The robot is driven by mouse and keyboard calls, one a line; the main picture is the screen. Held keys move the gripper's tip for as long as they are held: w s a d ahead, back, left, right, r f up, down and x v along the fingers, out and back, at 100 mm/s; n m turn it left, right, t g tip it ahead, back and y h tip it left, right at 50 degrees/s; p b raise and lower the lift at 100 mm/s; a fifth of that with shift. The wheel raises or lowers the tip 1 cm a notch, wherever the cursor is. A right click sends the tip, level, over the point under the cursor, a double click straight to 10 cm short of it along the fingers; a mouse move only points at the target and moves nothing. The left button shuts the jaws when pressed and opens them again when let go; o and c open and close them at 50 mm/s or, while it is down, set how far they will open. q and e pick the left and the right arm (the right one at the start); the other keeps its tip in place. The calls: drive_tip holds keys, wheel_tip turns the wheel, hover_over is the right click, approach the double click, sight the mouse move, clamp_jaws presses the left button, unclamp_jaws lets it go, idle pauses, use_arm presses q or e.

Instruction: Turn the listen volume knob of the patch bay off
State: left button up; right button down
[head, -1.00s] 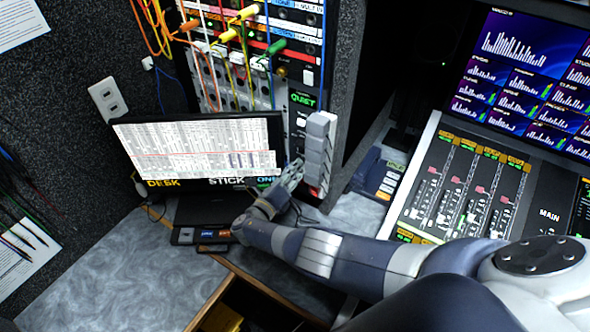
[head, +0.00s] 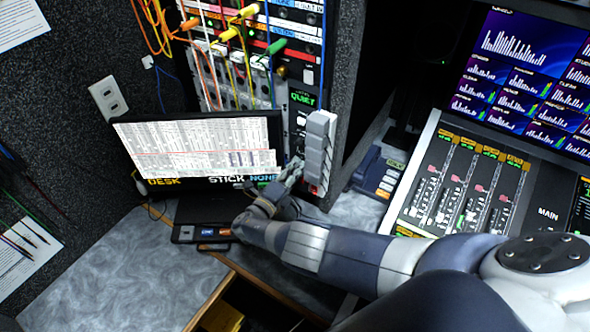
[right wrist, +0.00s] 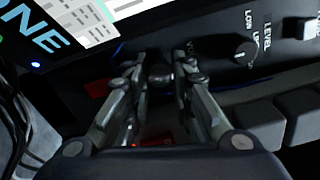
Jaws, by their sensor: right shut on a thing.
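The patch bay (head: 255,92) is a rack of sockets with coloured cables at the top of the head view. Below it is a dark panel (head: 301,112) with a green "QUIET" display. My right gripper (head: 295,168) reaches the lower part of this panel. In the right wrist view its two fingers (right wrist: 160,76) are shut on a dark round knob (right wrist: 160,74). The fingers hide most of the knob, and the label beside it is only partly readable, so its pointer setting cannot be told. My left gripper is not in view.
Another knob (right wrist: 246,51), marked "LOW" and "LEVEL", is right of the fingers in the wrist view. A monitor (head: 200,150) stands left of my right gripper. A grey handset-like block (head: 319,150) is close on its right. A fader console (head: 455,190) is farther right.

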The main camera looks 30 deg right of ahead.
drive_tip(key=shift+s+f, duration=0.2)
drive_tip(key=shift+f, duration=0.05)
drive_tip(key=c, duration=1.7)
unclamp_jaws()
drive_tip(key=shift+o, duration=0.2)
drive_tip(key=v, duration=1.2)
drive_tip(key=shift+o, duration=0.5)
drive_tip(key=shift+r, duration=0.1)
